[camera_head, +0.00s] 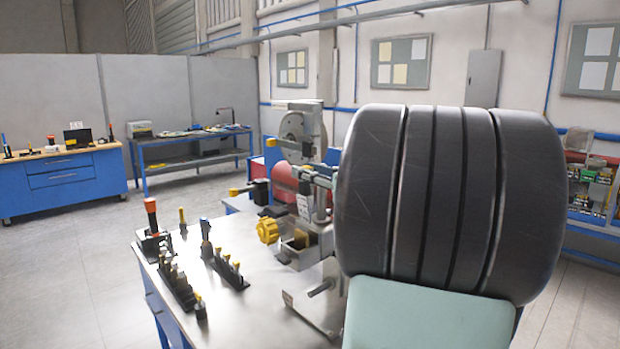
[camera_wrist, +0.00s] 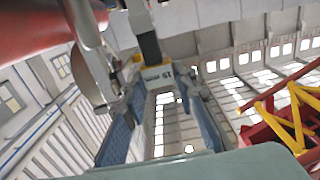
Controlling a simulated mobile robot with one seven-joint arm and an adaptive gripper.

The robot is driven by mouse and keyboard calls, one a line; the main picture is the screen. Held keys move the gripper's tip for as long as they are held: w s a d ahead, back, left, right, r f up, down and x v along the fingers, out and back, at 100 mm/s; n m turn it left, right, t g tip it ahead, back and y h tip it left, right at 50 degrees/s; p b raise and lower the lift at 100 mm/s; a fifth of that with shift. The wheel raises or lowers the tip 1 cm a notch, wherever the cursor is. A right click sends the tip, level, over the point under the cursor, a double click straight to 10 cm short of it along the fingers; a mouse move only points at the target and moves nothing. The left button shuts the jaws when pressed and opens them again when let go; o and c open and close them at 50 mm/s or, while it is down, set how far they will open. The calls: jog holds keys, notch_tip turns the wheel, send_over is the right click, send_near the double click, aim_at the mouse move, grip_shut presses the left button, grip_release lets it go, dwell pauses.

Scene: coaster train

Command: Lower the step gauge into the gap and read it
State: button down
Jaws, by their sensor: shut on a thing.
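In the wrist view two blue-grey fingers of my gripper (camera_wrist: 158,78) close on a dark upright bar, which I take to be the step gauge (camera_wrist: 146,38). A yellow patch and a pale marked label show near the fingertips. A metal disc (camera_wrist: 88,58) and a red cylinder stand left of the gauge. I cannot make out the gap, the gauge's lower end or any reading.
The steel-topped bench (camera_head: 235,315) carries black racks (camera_head: 177,288) of small yellow- and orange-topped pieces, left of the fixture. A yellow knob (camera_head: 267,230) sticks out at the fixture's front. Blue benches (camera_head: 72,185) stand along the far wall, with open floor between.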

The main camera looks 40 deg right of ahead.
jog(key=shift+r, duration=2.15)
jog(key=shift+s, duration=0.1)
